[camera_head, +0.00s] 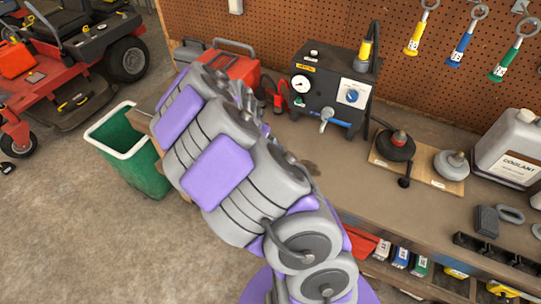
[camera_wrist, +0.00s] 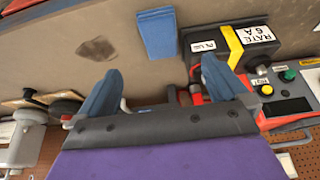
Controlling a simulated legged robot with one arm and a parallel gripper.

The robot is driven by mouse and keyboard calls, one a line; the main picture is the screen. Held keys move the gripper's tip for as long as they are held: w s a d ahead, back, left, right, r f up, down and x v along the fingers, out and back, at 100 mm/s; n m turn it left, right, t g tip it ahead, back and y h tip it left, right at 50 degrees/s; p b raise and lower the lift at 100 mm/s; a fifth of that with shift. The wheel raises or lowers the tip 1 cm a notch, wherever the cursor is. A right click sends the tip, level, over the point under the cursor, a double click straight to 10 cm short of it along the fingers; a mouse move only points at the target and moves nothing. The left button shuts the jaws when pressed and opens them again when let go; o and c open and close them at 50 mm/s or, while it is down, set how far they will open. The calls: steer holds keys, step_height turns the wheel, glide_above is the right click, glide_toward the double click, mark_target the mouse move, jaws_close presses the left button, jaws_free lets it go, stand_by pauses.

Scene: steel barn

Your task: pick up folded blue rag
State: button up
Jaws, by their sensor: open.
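The folded blue rag (camera_wrist: 157,33) lies flat on the brown workbench (camera_wrist: 60,45) at the top middle of the wrist view. No contact shows. In the head view my arm covers that part of the bench, so the rag and the gripper are hidden there.
A black box with a yellow band (camera_wrist: 236,45) stands right of the rag, close to the right finger. A green bin (camera_head: 143,166) stands on the floor.

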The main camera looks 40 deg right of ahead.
steer(key=b+x, duration=0.1)
steer(key=x, duration=0.7)
steer(key=shift+d+f, duration=0.2)
steer(key=shift+f, duration=0.2)
steer(key=shift+d+f+b, duration=0.3)
steer(key=f, duration=0.2)
steer(key=f+b, duration=0.1)
steer(key=shift+w+d+f, duration=0.15)
steer(key=shift+w+f, duration=0.15)
steer(key=shift+f, duration=0.05)
steer(key=shift+w+d+f, duration=0.1)
steer(key=shift+w+f, duration=0.05)
steer(key=shift+f, duration=0.15)
steer(key=shift+d, duration=0.45)
steer(key=shift+c, duration=0.9)
steer(key=shift+a, duration=0.2)
steer(key=c, duration=0.4)
steer(key=shift+d, duration=0.1)
steer(key=c, duration=0.5)
steer(key=shift+o, duration=0.2)
